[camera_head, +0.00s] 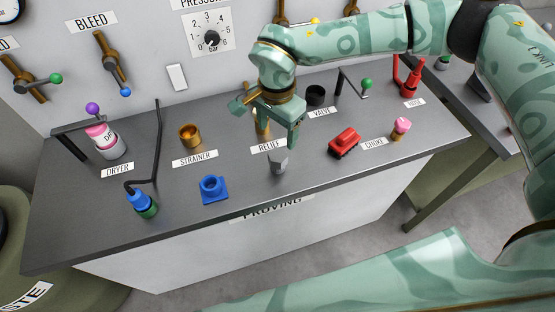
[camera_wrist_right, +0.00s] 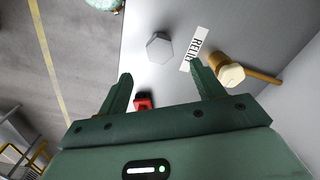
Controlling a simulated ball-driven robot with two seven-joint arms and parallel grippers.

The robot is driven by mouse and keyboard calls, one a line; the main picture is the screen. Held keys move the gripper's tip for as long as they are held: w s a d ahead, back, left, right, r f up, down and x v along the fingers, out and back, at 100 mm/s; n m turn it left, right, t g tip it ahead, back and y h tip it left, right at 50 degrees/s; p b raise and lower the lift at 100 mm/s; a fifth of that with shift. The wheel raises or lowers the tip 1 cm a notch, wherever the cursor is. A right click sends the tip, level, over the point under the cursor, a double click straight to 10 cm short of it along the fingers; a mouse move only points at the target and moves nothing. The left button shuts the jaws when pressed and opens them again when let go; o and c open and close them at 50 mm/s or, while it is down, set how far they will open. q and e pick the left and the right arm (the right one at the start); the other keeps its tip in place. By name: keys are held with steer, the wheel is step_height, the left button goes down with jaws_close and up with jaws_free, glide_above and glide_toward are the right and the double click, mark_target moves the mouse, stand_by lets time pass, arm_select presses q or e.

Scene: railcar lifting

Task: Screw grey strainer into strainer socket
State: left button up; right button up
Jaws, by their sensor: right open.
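The grey strainer (camera_head: 279,161), a small six-sided piece, stands on the bench top in front of the RELIEF label; it also shows in the right wrist view (camera_wrist_right: 159,47). The strainer socket (camera_head: 190,135) is a brass cup behind the STRAINER label, to the left of the strainer, with an open top. My right gripper (camera_head: 266,127) is open and empty above the bench near the RELIEF fitting. In the right wrist view its fingers (camera_wrist_right: 161,78) are apart, and the strainer lies beyond their tips, not between them. My left gripper is not in view.
A brass relief fitting (camera_wrist_right: 229,74) is close to my right gripper. A blue flanged piece (camera_head: 213,190) and a blue-green bottle (camera_head: 143,203) stand at the front left. A red block (camera_head: 344,142) is to the right. Bench space between strainer and blue piece is clear.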

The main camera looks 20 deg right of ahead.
mark_target(277, 155)
step_height(277, 155, down, 13)
steer(key=shift+f+b, duration=0.1)
steer(key=shift+b, duration=0.3)
steer(key=c, duration=1.2)
